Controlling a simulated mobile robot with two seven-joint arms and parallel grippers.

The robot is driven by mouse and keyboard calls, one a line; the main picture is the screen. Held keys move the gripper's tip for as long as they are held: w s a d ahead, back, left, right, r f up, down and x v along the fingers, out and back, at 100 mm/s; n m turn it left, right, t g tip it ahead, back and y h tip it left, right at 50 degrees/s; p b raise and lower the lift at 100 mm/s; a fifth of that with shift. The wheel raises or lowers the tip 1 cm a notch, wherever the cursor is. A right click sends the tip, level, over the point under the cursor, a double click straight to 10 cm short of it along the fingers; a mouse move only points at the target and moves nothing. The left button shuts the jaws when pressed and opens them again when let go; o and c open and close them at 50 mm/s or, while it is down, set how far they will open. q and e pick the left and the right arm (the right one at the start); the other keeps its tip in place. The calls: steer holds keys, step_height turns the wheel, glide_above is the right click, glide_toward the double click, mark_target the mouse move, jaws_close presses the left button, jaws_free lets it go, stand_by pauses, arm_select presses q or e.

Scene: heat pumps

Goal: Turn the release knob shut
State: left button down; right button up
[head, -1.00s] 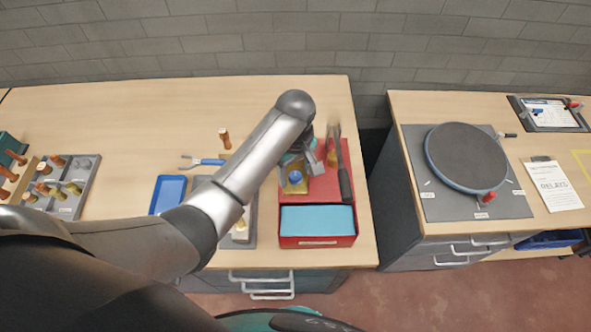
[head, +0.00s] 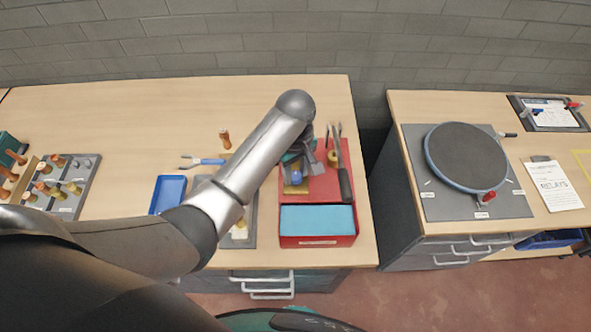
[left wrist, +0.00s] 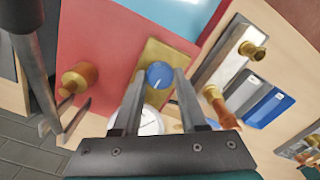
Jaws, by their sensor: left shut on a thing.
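The release knob (left wrist: 160,74) is round and blue with a white mark, on a brass plate (left wrist: 180,55) on a red unit (left wrist: 105,35). In the head view the blue knob (head: 297,177) shows just below my left gripper (head: 302,168), with the brass plate (head: 295,189) around it. In the left wrist view the two fingers of my left gripper (left wrist: 160,82) stand on either side of the knob, shut on it. A white dial (left wrist: 151,121) shows between the fingers, partly hidden. My right gripper is in neither view.
A two-pronged metal tool with a black handle (head: 346,186) stands at the red unit's right, beside a brass knob (head: 333,158). A light blue panel (head: 317,219) lies in front. A blue tray (head: 168,195) and pliers (head: 205,161) lie left. A gap separates the right bench.

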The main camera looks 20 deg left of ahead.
arm_select(q)
steer(key=shift+m, duration=0.3)
steer(key=m, duration=0.3)
steer(key=shift+m, duration=0.3)
steer(key=m, duration=1.3)
steer(key=shift+m, duration=0.3)
steer(key=shift+c, duration=2.2)
jaws_free()
